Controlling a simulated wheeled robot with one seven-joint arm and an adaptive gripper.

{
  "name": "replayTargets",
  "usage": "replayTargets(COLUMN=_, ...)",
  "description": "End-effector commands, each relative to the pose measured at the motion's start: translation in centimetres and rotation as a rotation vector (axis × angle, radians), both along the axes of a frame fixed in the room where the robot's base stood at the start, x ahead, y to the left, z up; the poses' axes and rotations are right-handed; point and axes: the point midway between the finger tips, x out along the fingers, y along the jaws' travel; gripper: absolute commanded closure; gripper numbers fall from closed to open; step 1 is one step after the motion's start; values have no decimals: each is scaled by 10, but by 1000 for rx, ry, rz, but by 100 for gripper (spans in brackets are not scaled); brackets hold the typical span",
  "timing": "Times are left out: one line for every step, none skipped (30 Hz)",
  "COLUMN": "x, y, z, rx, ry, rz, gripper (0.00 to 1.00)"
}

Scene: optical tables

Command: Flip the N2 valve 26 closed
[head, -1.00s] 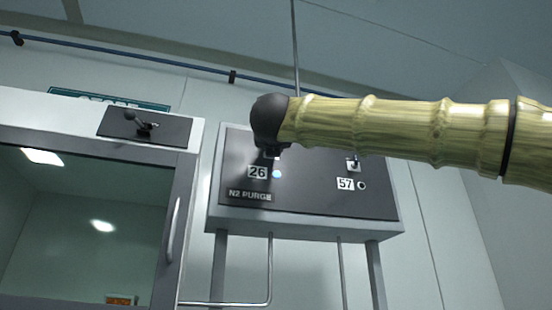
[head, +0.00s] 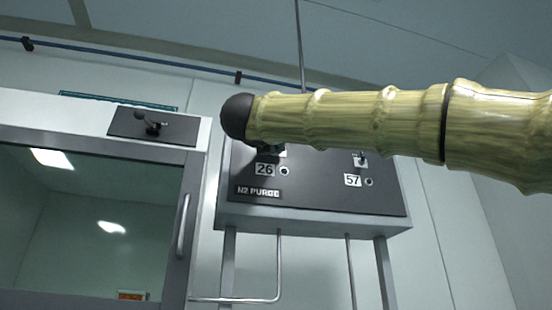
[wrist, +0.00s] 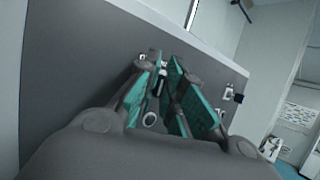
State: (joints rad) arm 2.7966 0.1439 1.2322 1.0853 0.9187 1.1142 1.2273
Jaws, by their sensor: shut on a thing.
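The N2 purge panel (head: 320,200) is a dark plate on a pale box on the wall in the head view. The label 26 (head: 264,170) shows on it, with a small dark round lamp beside it. The N2 valve 26 lever is hidden behind my arm in the head view. In the wrist view, the valve 26 lever (wrist: 159,82) is a small piece between the teal pads of my gripper (wrist: 161,68). The jaws are close together and shut on it.
Valve 57 (head: 361,160), a small toggle with its own label and lamp, is to the right on the same panel. A glass-fronted cabinet (head: 190,165) with a black lever (head: 152,124) stands to the left. Thin pipes (head: 279,265) run below the panel.

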Motion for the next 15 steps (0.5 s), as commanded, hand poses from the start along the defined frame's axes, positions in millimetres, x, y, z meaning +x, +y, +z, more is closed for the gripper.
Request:
replayTargets(x=1, y=-1, z=0, rx=0, ry=0, rz=-1, gripper=100)
replayTargets(x=1, y=-1, z=0, rx=1, ry=1, rz=-1, gripper=100)
replayTargets(x=1, y=-1, z=0, rx=0, ry=1, rz=0, gripper=87)
replayTargets(x=1, y=-1, z=0, rx=0, ry=1, rz=0, gripper=82)
replayTargets(x=1, y=-1, z=0, rx=0, ry=0, rz=0, gripper=81)
replayTargets(x=1, y=-1, z=0, rx=0, ry=0, rz=0, gripper=81)
replayTargets(x=1, y=-1, z=0, rx=0, ry=0, rz=0, gripper=81)
replayTargets(x=1, y=-1, z=0, rx=0, ry=0, rz=0, gripper=81)
replayTargets(x=1, y=-1, z=0, rx=0, ry=0, rz=0, gripper=81)
replayTargets(x=0, y=-1, z=0, rx=0, ry=0, rz=0, gripper=81)
replayTargets(x=0, y=-1, z=0, rx=1, ry=0, rz=0, gripper=81)
replayTargets(x=0, y=0, z=0, rx=1, ry=0, rz=0, gripper=81)
replayTargets(x=0, y=0, z=0, rx=1, ry=0, rz=0, gripper=81)
replayTargets(x=0, y=0, z=0, rx=1, ry=0, rz=1, gripper=81)
replayTargets(x=-2, y=0, z=0, rx=1, ry=0, rz=1, gripper=81)
